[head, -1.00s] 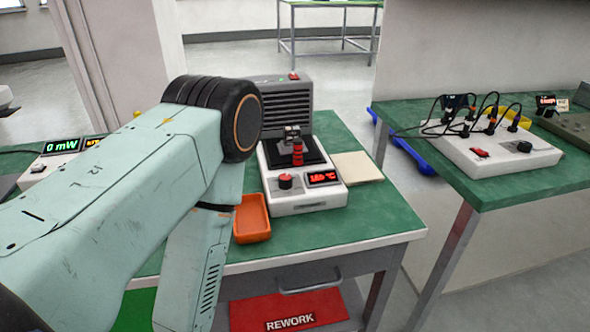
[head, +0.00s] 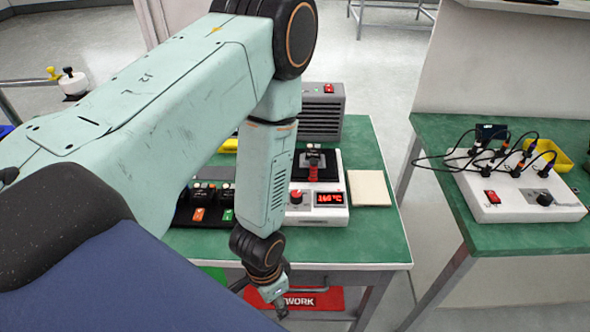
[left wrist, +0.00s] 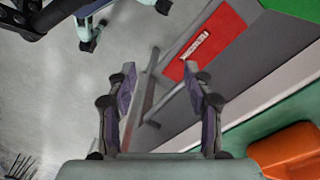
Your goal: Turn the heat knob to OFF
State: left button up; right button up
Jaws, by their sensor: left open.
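The heat knob (head: 297,196) is a small red knob on the front of a white heater unit (head: 322,217). A lit red temperature display (head: 331,199) sits just to its right, and a black plate (head: 300,170) is behind it. Which way the knob points is too small to tell. My left gripper (head: 277,300) hangs below the table's front edge, in front of and lower than the knob, not touching it. In the left wrist view its two fingers (left wrist: 158,80) are apart with nothing between them.
A red REWORK panel (head: 320,298) is below the green table (head: 375,240). A black box with orange and green switches (head: 205,216) stands left of the heater. An orange tray (left wrist: 285,155) shows in the left wrist view. A beige pad (head: 369,188) lies right of the heater.

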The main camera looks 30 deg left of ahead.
pick_arm(q)
jog(key=w+r+m+p, duration=0.2)
jog(key=w+r+p, duration=0.2)
jog(key=r+p, duration=0.3)
notch_tip(320, 180, up, 12)
jog(key=m+y, duration=0.1)
jog(key=m, duration=0.7)
send_over(296, 194)
jog(key=shift+s+d+f+p, duration=0.1)
jog(key=shift+s+p, duration=0.2)
jog(key=f, duration=0.6)
jog(key=shift+w+f, duration=0.25)
jog(key=shift+w, duration=0.1)
jog(key=shift+s+f, duration=0.1)
jog(key=shift+f, duration=0.45)
jog(key=shift+c, duration=0.4)
